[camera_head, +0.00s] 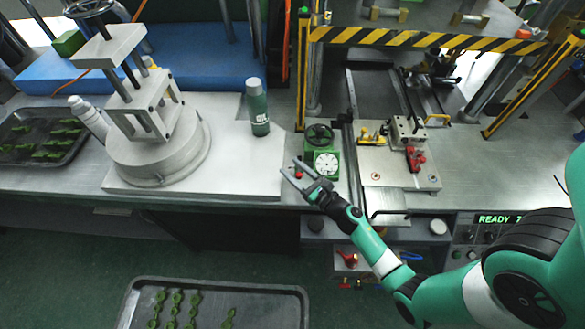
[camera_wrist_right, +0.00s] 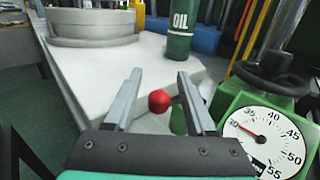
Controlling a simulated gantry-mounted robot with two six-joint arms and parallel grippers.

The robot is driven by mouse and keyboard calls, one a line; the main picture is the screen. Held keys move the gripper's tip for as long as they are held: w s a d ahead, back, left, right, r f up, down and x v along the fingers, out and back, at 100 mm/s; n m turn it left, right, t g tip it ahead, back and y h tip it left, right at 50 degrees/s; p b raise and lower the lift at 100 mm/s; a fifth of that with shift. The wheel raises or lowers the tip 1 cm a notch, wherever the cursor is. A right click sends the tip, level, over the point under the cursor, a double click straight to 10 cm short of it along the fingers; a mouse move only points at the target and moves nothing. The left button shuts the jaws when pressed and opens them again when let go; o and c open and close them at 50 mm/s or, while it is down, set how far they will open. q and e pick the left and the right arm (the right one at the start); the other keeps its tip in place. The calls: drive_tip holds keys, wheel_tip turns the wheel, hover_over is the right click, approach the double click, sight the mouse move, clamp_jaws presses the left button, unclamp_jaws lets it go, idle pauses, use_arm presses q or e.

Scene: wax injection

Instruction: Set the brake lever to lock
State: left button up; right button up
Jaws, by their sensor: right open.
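A small red ball knob (camera_head: 298,174), likely the brake lever's end, sits at the left of the green gauge unit (camera_head: 321,140). My right gripper (camera_head: 291,166) is open and empty, with its two fingers reaching over the bench edge close to the knob. In the right wrist view the red knob (camera_wrist_right: 159,101) appears between the two open fingers (camera_wrist_right: 159,75); I cannot tell whether they touch it. The lever's shaft and any lock mark are not clear. My left gripper is not in view.
The white dial (camera_wrist_right: 265,140) and black handwheel (camera_wrist_right: 277,70) stand right of the fingers. A green oil bottle (camera_head: 258,107) stands behind on a pale plate (camera_head: 230,182). A fixture plate with a red-handled clamp (camera_head: 415,158) lies to the right. A tray (camera_head: 265,287) sits below.

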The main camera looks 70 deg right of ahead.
drive_tip(key=v, duration=1.1)
drive_tip(key=shift+s, duration=0.15)
drive_tip(key=shift+a, duration=0.1)
